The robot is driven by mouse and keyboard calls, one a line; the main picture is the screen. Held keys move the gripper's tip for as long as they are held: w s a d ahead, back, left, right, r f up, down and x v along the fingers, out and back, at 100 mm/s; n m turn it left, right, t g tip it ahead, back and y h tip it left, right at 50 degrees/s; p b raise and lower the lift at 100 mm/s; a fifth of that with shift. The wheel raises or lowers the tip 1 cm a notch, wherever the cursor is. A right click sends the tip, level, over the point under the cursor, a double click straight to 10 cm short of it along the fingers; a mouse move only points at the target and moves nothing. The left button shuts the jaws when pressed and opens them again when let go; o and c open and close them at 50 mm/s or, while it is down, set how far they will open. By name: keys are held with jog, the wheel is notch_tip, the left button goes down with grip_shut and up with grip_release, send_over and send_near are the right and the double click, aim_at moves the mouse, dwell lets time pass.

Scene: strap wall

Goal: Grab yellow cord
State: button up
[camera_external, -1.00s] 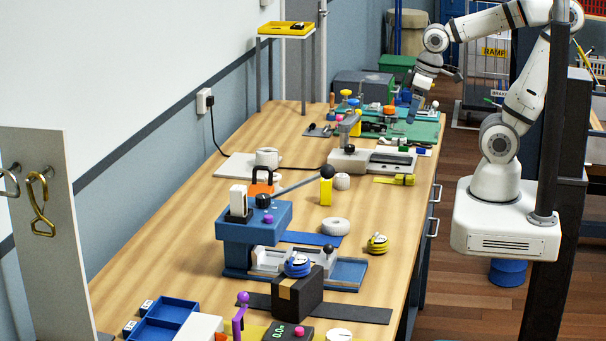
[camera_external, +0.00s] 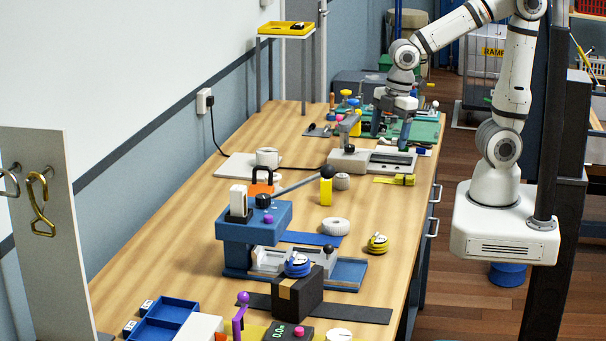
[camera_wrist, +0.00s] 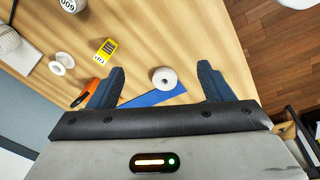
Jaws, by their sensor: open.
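A flat yellow strap (camera_external: 395,180) lies farther back near the bench's right edge; I cannot tell for sure which of the two is the cord. My gripper (camera_external: 391,130) is open and points down above the far part of the bench, well behind both. In the wrist view my gripper (camera_wrist: 161,66) is open and empty, with a white roll in sight between its fingers. I cannot make out the yellow coil there.
A blue press (camera_external: 240,222) with a long lever stands mid-bench. A white tape roll (camera_external: 335,227) lies beside a blue strip. A yellow block (camera_external: 326,191) stands near the lever knob. A grey device (camera_external: 350,160) and green mat sit at the far end, crowded with small items.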

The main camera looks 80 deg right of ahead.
jog(key=a+f+n+g+b, duration=0.1)
jog(key=a+f+n, duration=0.5)
jog(key=a+n, duration=0.5)
jog(key=n+g, duration=0.1)
jog(key=n, duration=0.8)
send_over(378, 238)
jog(key=s, duration=0.1)
jog(key=shift+h, duration=0.3)
jog(key=f, duration=0.5)
jog(key=shift+d+f+b, duration=0.2)
jog(key=shift+f+b, duration=0.15)
jog(key=shift+b, duration=0.05)
jog(key=shift+f, duration=0.4)
jog(key=f, duration=0.3)
jog(key=w+f, duration=0.1)
jog(key=f, duration=0.1)
jog(key=shift+a+f+p, duration=0.25)
jog(key=shift+f+p, duration=0.1)
jog(key=shift+p, duration=0.05)
jog(key=shift+f, duration=0.6)
jog(key=shift+c, duration=0.3)
